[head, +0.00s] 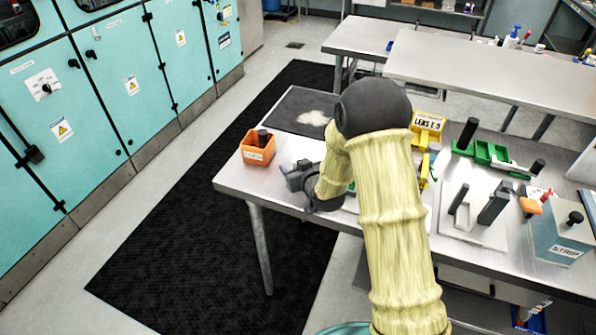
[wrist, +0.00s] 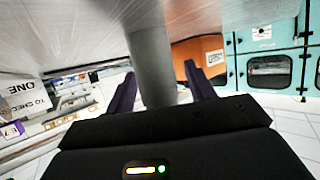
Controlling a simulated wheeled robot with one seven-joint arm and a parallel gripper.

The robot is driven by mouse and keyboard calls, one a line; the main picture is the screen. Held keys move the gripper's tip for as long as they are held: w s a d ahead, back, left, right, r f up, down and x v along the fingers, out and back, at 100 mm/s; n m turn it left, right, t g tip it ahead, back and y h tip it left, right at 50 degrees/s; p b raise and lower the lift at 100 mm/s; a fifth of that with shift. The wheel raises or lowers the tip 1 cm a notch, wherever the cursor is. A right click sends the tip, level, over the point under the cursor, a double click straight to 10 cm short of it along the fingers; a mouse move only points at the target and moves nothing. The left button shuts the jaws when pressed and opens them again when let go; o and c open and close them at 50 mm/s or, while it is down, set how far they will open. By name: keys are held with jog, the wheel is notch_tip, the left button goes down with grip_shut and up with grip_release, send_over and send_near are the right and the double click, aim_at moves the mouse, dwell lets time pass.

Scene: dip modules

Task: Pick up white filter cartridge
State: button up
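A pale grey-white cylinder (wrist: 152,65), which looks like the white filter cartridge, stands between the two dark purple fingers of my gripper (wrist: 160,70) in the wrist view. The fingers are spread, and I see no clear grip on both sides. In the head view my gripper (head: 296,176) is low over the near left part of the table (head: 235,180). I cannot make out the cartridge there; my arm hides that area.
An orange bin (head: 258,147) with a dark item stands left of my gripper. A dark mat (head: 285,108) lies behind. Right of my arm are a yellow bin (head: 427,124), a green tray (head: 487,152), a white board (head: 470,232) with dark blocks and a STRIP box (head: 562,238).

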jog(key=c, duration=0.9)
notch_tip(320, 180, up, 10)
jog(key=shift+b, duration=0.45)
